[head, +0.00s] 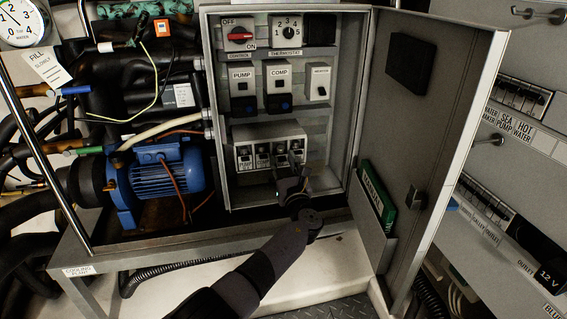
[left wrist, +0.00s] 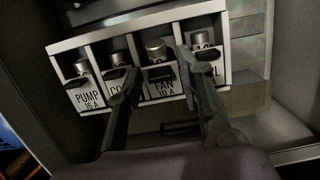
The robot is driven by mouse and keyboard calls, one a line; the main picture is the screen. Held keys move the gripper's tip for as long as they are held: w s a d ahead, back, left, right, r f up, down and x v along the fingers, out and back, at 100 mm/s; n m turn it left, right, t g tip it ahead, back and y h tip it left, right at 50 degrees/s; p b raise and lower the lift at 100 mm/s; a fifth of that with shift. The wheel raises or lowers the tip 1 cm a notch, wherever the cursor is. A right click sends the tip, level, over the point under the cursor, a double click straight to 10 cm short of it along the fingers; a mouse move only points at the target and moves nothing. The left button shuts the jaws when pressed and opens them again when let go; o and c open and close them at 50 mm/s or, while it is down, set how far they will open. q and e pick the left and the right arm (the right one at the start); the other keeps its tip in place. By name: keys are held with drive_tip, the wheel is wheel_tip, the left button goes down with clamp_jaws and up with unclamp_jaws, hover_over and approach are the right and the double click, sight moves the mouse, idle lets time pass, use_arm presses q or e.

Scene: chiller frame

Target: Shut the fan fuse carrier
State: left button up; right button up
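The fan fuse carrier (left wrist: 162,74) has a black tab with a silver cap above it, over a label reading FAN 10 A. It sits third from the left in a pale fuse block (left wrist: 70,45), which in the head view (head: 270,131) is low in the open cabinet. My left gripper (left wrist: 160,64) is open, one finger on each side of the fan carrier, with a gap between them. Its right finger partly covers the rightmost carrier. In the head view my left gripper (head: 290,182) is in front of the block's lower right. I cannot tell how far the carrier is tilted. My right gripper is not in view.
The cabinet door (head: 440,120) stands open on the right, with a green booklet (head: 378,195) in its pocket. Switches and a red knob (head: 240,35) sit above the block. A blue motor (head: 160,180) stands left of the cabinet.

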use_arm(q)
drive_tip(key=shift+o, duration=0.5)
drive_tip(key=v, duration=1.2)
drive_tip(key=shift+f, duration=0.1)
